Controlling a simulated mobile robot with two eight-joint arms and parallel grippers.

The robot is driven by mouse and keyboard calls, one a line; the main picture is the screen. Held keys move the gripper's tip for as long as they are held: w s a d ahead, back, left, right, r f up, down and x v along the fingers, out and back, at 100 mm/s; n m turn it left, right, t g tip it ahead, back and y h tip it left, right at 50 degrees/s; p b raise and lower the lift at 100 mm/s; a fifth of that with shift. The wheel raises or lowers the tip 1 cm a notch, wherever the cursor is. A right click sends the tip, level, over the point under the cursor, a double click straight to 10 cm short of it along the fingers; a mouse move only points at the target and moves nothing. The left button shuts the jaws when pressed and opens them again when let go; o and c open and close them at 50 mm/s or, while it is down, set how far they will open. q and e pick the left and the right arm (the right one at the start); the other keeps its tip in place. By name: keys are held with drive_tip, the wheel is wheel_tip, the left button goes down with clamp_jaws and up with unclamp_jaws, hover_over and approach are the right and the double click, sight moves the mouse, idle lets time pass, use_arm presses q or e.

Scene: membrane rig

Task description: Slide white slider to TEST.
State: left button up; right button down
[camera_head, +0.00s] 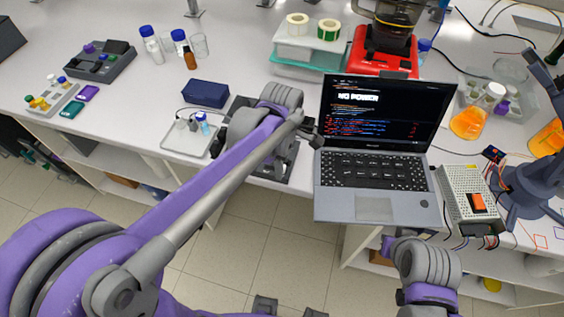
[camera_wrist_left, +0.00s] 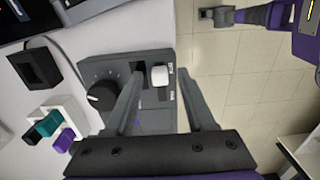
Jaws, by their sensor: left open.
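The white slider (camera_wrist_left: 160,76) sits in a slot on a dark grey control box (camera_wrist_left: 140,70) in the left wrist view. My left gripper (camera_wrist_left: 161,84) is open, with one finger on each side of the slider. There is a gap on both sides, and I cannot tell the finger height above the box. Small labels stand beside the slot, too small to read surely. In the head view, my left arm covers much of the box (camera_head: 238,103), and its gripper and the slider are hard to make out.
A black dial (camera_wrist_left: 102,95) is left of the slider. A white holder (camera_wrist_left: 62,120) with coloured pieces and a black block (camera_wrist_left: 36,66) stand further left. In the head view, a laptop (camera_head: 376,170) is right of the box, and a white tray (camera_head: 188,138) is left. The bench edge is close.

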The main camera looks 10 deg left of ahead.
use_arm(q)
drive_tip(key=shift+c, duration=0.3)
clamp_jaws()
